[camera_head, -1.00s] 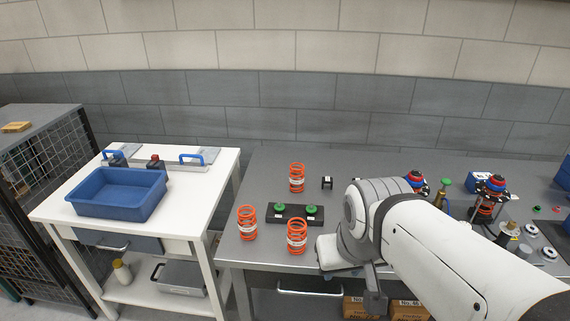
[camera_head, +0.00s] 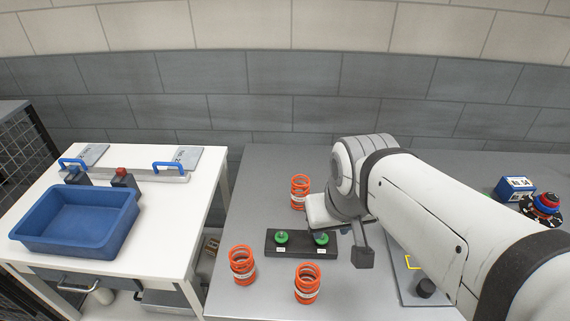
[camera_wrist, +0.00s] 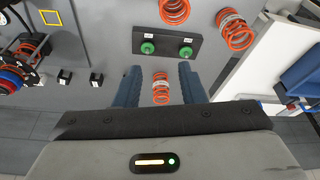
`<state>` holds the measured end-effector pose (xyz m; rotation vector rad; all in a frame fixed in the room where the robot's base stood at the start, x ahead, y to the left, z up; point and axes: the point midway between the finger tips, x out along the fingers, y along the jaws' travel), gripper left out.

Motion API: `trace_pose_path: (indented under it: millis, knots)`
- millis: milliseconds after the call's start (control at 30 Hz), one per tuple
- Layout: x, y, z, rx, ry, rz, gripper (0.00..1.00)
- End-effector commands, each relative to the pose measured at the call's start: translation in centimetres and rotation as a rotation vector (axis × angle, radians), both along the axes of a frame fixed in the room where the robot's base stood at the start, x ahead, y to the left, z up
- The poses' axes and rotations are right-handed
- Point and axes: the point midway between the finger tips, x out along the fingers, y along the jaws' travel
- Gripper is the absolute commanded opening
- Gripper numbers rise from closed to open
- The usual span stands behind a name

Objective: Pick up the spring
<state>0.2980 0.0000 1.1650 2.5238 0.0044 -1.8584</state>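Three orange coil springs with white bands stand on the grey table. The far spring (camera_head: 299,192) is behind the black block, beside my arm's end. The front left spring (camera_head: 242,265) and front right spring (camera_head: 307,284) stand nearer. My gripper (camera_wrist: 160,75) is open in the wrist view, its two blue fingers apart. The far spring (camera_wrist: 161,88) appears between them, with a gap on each side. I cannot tell whether the fingertips are level with it. In the head view my arm hides the fingers.
A black block (camera_head: 300,253) with two green knobs lies between the springs. A white table (camera_head: 160,225) with a blue bin (camera_head: 75,230) stands to the left. Two small black parts (camera_wrist: 64,77) lie to one side in the wrist view. A blue box (camera_head: 514,188) is at right.

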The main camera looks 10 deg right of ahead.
Motion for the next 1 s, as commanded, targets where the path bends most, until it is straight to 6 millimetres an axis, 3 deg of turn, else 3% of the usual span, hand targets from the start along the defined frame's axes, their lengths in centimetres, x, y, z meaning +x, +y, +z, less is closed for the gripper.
trace_pose_path:
  millis: [167, 267, 433, 700, 1000]
  knots:
    - [0.0, 0.0, 0.0, 0.0, 0.0, 0.0, 0.37]
    - [0.2, 0.0, 0.0, -0.003, 0.003, 0.01, 0.45]
    - [3.1, 0.0, -0.1, -0.037, 0.035, 0.117, 0.59]
    - [13.6, 0.2, -2.3, -0.132, 0.134, 0.551, 0.79]
    - [25.0, 0.3, -9.1, -0.188, 0.224, 1.051, 0.79]
